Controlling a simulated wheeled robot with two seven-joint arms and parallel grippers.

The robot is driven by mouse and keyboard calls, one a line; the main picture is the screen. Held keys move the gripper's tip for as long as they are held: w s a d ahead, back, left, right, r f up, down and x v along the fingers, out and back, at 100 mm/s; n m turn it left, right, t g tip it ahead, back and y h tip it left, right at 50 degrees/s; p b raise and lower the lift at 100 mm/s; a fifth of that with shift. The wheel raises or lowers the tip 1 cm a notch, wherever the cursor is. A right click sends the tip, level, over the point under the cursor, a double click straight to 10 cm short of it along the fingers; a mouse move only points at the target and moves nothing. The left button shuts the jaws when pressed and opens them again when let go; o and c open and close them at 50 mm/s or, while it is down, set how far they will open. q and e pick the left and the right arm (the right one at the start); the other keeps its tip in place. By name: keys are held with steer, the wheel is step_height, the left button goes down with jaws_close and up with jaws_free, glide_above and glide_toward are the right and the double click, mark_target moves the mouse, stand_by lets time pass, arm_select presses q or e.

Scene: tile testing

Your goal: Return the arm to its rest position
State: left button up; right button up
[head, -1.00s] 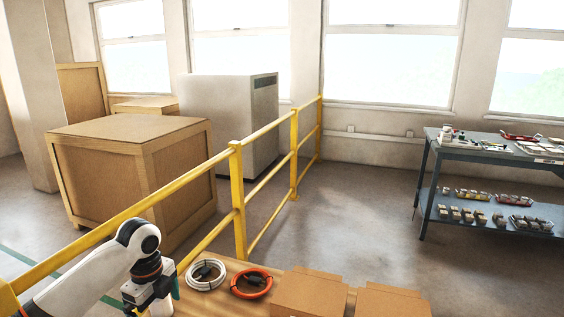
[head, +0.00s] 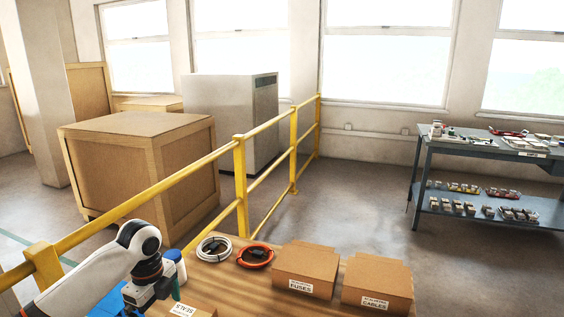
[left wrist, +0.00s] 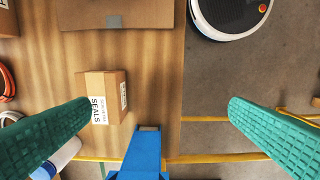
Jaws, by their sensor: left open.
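My left arm (head: 82,285), white with a dark wrist, comes in at the lower left in the head view. Its gripper (head: 160,292) hangs over the left part of the wooden table. In the left wrist view the two green ridged fingers of this gripper (left wrist: 158,106) are wide apart, with nothing held between them. A cardboard box marked SEALS (left wrist: 103,92) stands on the table below, close to the left finger in that view. It also shows at the bottom of the head view (head: 188,311). My right gripper is not in view.
The table (head: 225,280) holds a white cable coil (head: 200,246), an orange coil (head: 254,264), a FUSES box (head: 305,268), a CABLES box (head: 377,283) and a white bottle (head: 177,263). A blue object (left wrist: 145,150) lies near the edge. A yellow railing (head: 241,185) runs behind.

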arm_select(q)
steer(key=s+d+f+n+t+h, duration=0.2)
steer(key=s+d+f+n, duration=0.5)
steer(key=s+d+f, duration=0.7)
steer(key=s+a+n+t+y, duration=0.1)
steer(key=s+a+n, duration=0.3)
steer(key=s+n, duration=0.3)
steer(key=s+a+n+t+y, duration=0.1)
steer(key=s+a+n, duration=0.2)
steer(key=s+n, duration=0.45)
steer(key=s+f+m+g+b, duration=0.2)
steer(key=s+f+b, duration=0.1)
steer(key=f, duration=2.6)
steer(key=s+a+f+g+b, duration=0.1)
steer(key=s+a+f, duration=0.2)
steer(key=s+f, duration=1.3)
steer(key=shift+s+a+f, duration=0.15)
steer(key=shift+s+f, duration=0.05)
steer(key=shift+f, duration=0.25)
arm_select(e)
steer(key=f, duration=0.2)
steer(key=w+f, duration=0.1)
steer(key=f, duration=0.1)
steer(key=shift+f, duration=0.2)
